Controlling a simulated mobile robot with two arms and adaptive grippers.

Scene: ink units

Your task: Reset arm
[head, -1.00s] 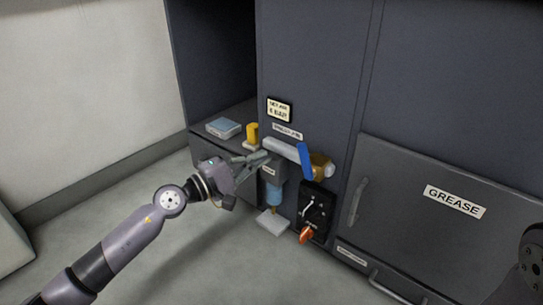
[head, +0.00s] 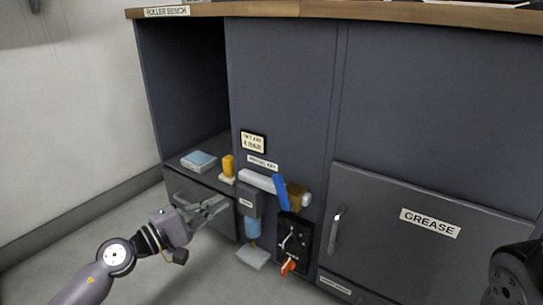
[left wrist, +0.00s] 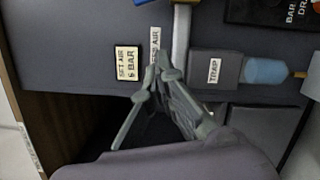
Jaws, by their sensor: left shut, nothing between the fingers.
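My left gripper (head: 222,206) is shut and empty in the head view, at the lower left in front of the dark cabinet. Its fingertips appear just left of the grey trap unit (head: 246,203) with a blue bowl (head: 253,228) below it. The left wrist view also shows the fingers (left wrist: 162,88), with the trap unit (left wrist: 213,68) to their right. A grey pipe (head: 257,181) with a blue lever (head: 281,192) runs above the trap unit. I cannot tell whether the fingers touch anything. My right gripper is out of view.
A black panel (head: 292,240) with a red knob (head: 289,267) is right of the trap unit. A blue box (head: 198,160) and a yellow object (head: 228,166) sit on the open shelf. The GREASE door (head: 400,222) is at right. The floor at lower left is clear.

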